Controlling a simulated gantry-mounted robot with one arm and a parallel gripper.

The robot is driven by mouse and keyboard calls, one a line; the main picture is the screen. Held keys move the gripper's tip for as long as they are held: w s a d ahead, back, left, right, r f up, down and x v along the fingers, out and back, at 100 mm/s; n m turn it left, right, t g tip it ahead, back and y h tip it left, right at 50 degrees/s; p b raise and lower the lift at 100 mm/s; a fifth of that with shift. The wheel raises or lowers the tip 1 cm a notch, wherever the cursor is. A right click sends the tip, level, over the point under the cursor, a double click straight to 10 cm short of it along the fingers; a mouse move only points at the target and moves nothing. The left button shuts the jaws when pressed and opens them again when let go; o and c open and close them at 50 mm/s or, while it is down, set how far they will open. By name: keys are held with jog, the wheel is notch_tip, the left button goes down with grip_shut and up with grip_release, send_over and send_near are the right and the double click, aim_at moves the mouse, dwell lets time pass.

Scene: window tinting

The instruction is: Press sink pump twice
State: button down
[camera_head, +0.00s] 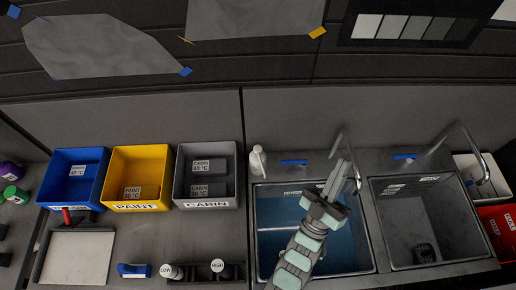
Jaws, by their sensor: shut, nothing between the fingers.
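A white pump bottle (258,160) stands on the counter at the back left corner of the left sink (262,225). The left sink holds blue water. My gripper (339,172) is shut and empty, over the right back part of the left sink, close to its faucet (357,178). It is to the right of the pump bottle and clearly apart from it. The right sink (408,215) is grey, with a dark object (424,253) at its bottom.
Blue (52,190), yellow (116,206) and grey (181,202) bins stand in a row on the left. A dark holder with LOW and HIGH bottles (217,266) sits at the front. A red bin (508,215) is far right.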

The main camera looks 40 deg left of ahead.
jog(key=w+a+f+n+g+y, duration=0.1)
jog(key=w+a+f+n+g, duration=0.25)
jog(key=a, duration=0.35)
jog(key=w+a+f+n+g+b, duration=0.1)
jog(key=w+a+f+n+g, duration=0.25)
jog(key=a, duration=0.35)
jog(key=w+a+f+n+g+y, duration=0.1)
jog(key=w+a+f+n+g, duration=0.1)
jog(key=w+a+n+g, duration=0.4)
jog(key=n+g+h+b, duration=0.1)
jog(key=n+g+h, duration=0.5)
jog(key=n, duration=0.4)
send_over(257, 151)
notch_tip(257, 151, down, 8)
jog(key=f+t+h, duration=0.1)
jog(key=shift+r, duration=0.25)
jog(key=shift+f, duration=0.1)
jog(key=shift+a+f+b, duration=0.1)
jog(key=shift+f+b, duration=2.2)
jog(key=shift+f, duration=2)
jog(key=shift+f+b, duration=0.35)
jog(key=shift+f, duration=0.05)
